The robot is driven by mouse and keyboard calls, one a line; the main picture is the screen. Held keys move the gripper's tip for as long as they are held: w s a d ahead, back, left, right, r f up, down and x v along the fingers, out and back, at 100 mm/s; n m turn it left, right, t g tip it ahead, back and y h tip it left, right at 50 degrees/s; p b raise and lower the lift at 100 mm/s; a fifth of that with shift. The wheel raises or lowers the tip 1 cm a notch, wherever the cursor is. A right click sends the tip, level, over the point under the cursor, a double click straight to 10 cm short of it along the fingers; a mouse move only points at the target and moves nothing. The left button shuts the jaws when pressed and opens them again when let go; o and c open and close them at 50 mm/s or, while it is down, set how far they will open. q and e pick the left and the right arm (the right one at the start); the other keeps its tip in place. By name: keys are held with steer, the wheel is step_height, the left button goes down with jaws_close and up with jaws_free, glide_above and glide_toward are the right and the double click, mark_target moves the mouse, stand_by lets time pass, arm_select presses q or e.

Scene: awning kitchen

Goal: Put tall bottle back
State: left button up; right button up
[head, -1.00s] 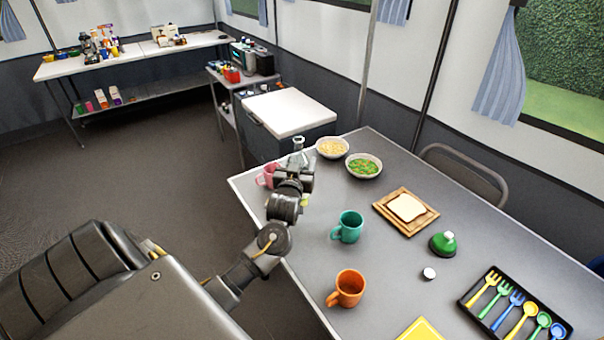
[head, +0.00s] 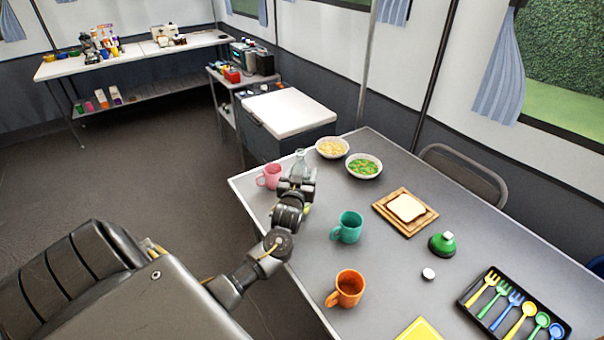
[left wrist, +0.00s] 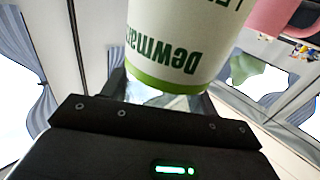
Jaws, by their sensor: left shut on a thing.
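The tall bottle is clear with a white and green label. Its clear top (head: 300,160) shows just above my left gripper (head: 297,182) in the head view, near the table's far left end. In the left wrist view the label (left wrist: 185,40) fills the upper middle, its lettering upside down. My left gripper is shut on the bottle, and the arm hides its lower part. I cannot tell whether its base touches the table. My right gripper is not in view.
A pink mug (head: 270,176) stands close left of the bottle. Two bowls, chips (head: 332,148) and greens (head: 364,166), are to its right. A teal mug (head: 347,227), orange mug (head: 346,288), bread board (head: 381,207) and cutlery tray (head: 465,300) occupy the grey table (head: 300,262).

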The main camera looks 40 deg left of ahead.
arm_select(q)
steer(key=o, duration=1.1)
steer(key=v, duration=1.2)
steer(key=shift+b, duration=0.4)
